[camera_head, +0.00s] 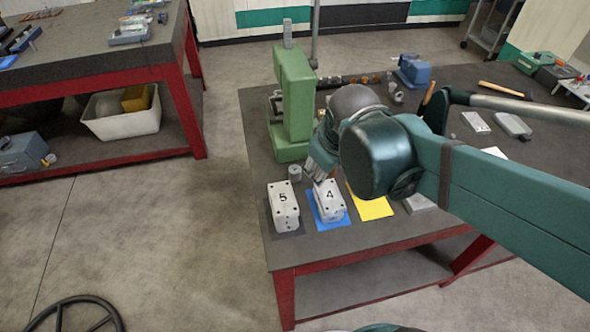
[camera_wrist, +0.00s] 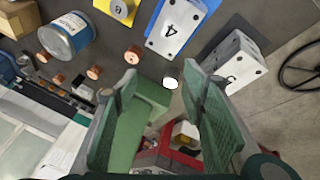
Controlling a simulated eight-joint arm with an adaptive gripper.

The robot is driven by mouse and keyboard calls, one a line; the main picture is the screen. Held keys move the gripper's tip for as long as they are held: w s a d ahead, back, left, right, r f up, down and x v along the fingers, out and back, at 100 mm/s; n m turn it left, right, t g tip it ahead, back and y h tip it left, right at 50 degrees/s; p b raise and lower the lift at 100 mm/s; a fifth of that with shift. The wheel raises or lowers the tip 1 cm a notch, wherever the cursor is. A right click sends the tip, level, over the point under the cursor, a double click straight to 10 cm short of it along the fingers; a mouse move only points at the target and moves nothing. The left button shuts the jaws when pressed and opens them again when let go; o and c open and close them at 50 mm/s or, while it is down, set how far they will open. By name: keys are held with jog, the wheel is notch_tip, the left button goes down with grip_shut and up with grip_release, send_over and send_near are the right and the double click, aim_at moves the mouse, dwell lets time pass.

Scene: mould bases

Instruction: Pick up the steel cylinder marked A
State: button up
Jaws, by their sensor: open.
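A small steel cylinder (camera_head: 295,173) stands on the dark bench in the head view, behind the block numbered 5 and in front of the green machine. A small cylinder with a pale round top (camera_wrist: 170,83) shows between my finger ends in the wrist view and seems to be the same one. No letter can be read on it. My gripper (camera_head: 318,170) is just right of the cylinder in the head view. In the wrist view my gripper (camera_wrist: 160,80) has its two fingers wide apart, with nothing held between them. The fingers point down toward the bench.
The block numbered 5 (camera_head: 284,206) and the block numbered 4 (camera_head: 329,200) stand on mats, beside a yellow mat (camera_head: 372,202). The green machine (camera_head: 293,100) rises close behind. Several copper cylinders (camera_wrist: 132,55) and a blue tin (camera_wrist: 65,38) show in the wrist view.

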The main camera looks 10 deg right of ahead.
jog(key=w+a+n+g+p, duration=0.1)
jog(key=w+a+n+p, duration=0.1)
jog(key=w+n+p, duration=0.15)
jog(key=n+g+h+p, duration=0.3)
jog(key=n+p, duration=0.4)
jog(key=n, duration=0.2)
send_over(294, 169)
jog(key=a, duration=0.1)
jog(key=f, duration=0.2)
jog(key=s+f, duration=0.1)
jog(key=f, duration=0.1)
jog(key=shift+a+f, duration=0.15)
jog(key=shift+a, duration=0.05)
jog(key=shift+w+a+f+n+h+p, duration=0.25)
jog(key=shift+a+f+n, duration=0.1)
jog(key=shift+f+n, duration=0.15)
jog(key=shift+w+a+f+n+h+p, duration=0.2)
jog(key=shift+a+f+n, duration=0.15)
jog(key=shift+f, duration=0.15)
jog(key=shift+x, duration=1.3)
jog(key=shift+s+d+f, duration=0.1)
